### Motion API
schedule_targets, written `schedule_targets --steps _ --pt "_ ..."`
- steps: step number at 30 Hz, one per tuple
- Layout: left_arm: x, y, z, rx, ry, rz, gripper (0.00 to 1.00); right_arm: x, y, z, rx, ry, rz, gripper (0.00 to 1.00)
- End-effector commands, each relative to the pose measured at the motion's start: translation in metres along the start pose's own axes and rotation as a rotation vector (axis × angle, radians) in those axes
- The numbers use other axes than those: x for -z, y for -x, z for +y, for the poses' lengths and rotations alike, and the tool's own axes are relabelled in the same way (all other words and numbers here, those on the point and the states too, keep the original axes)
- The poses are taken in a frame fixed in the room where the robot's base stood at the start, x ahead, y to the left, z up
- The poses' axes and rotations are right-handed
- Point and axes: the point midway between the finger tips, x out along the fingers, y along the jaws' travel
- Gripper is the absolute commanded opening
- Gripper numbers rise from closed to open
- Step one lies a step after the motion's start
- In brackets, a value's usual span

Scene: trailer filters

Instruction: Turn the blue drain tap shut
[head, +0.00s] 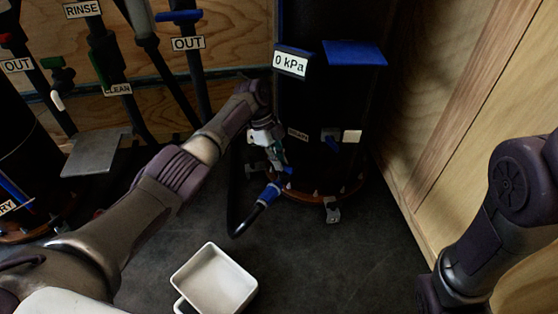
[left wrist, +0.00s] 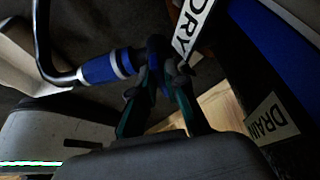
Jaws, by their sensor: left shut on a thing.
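The drain fitting sits low on the front of the black filter tank (head: 325,100). A blue hose coupling (head: 269,194) with a black hose joins it; the coupling also shows in the left wrist view (left wrist: 104,67). My left gripper (head: 279,158) is at the fitting, beside the DRAIN label (head: 298,133). In the left wrist view its fingers (left wrist: 160,74) are shut on the dark blue drain tap (left wrist: 156,50), which they partly hide. Shadow hides the tap's exact angle. My right gripper is out of view.
A white square dish (head: 213,279) stands on the dark floor in front. A 0 kPa display (head: 291,63) is on the tank. Pipes labelled RINSE, OUT and CLEAN (head: 117,90) stand at the left. A wooden wall (head: 455,110) closes the right side.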

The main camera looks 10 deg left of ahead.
Motion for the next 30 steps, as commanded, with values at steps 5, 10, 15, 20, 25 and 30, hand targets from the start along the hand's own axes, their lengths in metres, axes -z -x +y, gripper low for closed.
schedule_targets --steps 5,10,15,20,25,30 --pt "0.001 -0.001 0.0 -0.001 -0.003 0.0 0.21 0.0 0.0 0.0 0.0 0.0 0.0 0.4" --pt "0.0 -0.001 0.0 0.0 -0.001 0.0 0.38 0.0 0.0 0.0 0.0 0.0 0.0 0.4" --pt "0.0 0.0 0.0 0.0 0.0 0.0 0.38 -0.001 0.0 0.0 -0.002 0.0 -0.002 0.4" --pt "0.0 0.007 -0.001 0.002 0.001 -0.001 0.38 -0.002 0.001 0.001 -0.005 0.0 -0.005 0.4" --pt "0.0 0.037 -0.001 0.004 0.0 -0.001 0.38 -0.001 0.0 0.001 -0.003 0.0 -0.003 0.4" --pt "0.0 0.074 -0.001 0.003 -0.001 -0.002 0.38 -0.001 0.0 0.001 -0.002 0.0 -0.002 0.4"
